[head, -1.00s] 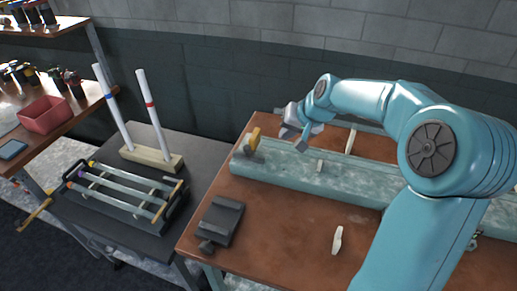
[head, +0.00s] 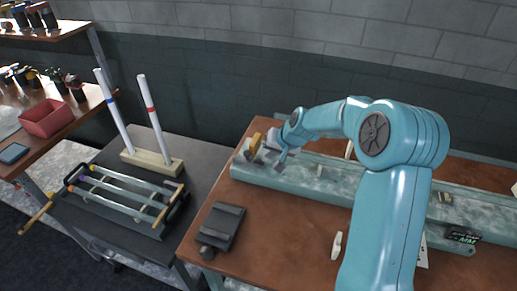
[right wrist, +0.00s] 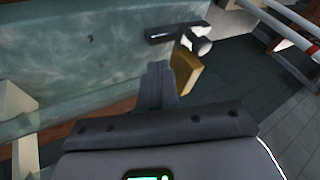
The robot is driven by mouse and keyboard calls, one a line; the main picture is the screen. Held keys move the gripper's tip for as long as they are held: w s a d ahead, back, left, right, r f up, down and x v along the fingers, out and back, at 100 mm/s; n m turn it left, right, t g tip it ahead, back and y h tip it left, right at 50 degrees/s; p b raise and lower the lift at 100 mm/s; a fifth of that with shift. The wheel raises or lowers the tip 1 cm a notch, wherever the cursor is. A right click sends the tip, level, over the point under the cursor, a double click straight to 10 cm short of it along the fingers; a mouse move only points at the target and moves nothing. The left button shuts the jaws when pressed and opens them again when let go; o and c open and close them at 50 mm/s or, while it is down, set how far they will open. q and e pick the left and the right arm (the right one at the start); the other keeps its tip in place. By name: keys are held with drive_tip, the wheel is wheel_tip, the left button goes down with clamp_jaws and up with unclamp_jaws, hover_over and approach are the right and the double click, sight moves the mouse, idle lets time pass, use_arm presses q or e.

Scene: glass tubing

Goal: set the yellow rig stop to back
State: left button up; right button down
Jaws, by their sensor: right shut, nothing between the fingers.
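The yellow rig stop (head: 255,143) is a small yellow flag-shaped piece at the left end of the long grey-green rig (head: 340,187). It stands up above the rig's top. In the right wrist view the yellow stop (right wrist: 186,70) is just right of my fingertips, with a dark bar and a pale round knob beyond it. My right gripper (head: 275,154) is shut and empty, close on the right side of the stop. I cannot tell whether it touches it. In the right wrist view my fingers (right wrist: 157,82) are together. My left gripper is not in view.
A dark block (head: 221,225) and a small white piece (head: 337,246) lie on the brown bench in front of the rig. A dark side table at left holds a rack of tubes (head: 125,195) and a wooden stand (head: 152,161) with two white rods.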

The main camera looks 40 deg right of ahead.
sight(251, 156)
drive_tip(key=shift+w+a+r+p, duration=0.1)
drive_tip(key=shift+w+a+p, duration=0.6)
drive_tip(key=shift+w+a, duration=0.65)
drive_tip(key=shift+w, duration=0.05)
drive_tip(key=shift+w+d+f, duration=0.15)
drive_tip(key=shift+f, duration=0.15)
drive_tip(key=shift+r, duration=0.1)
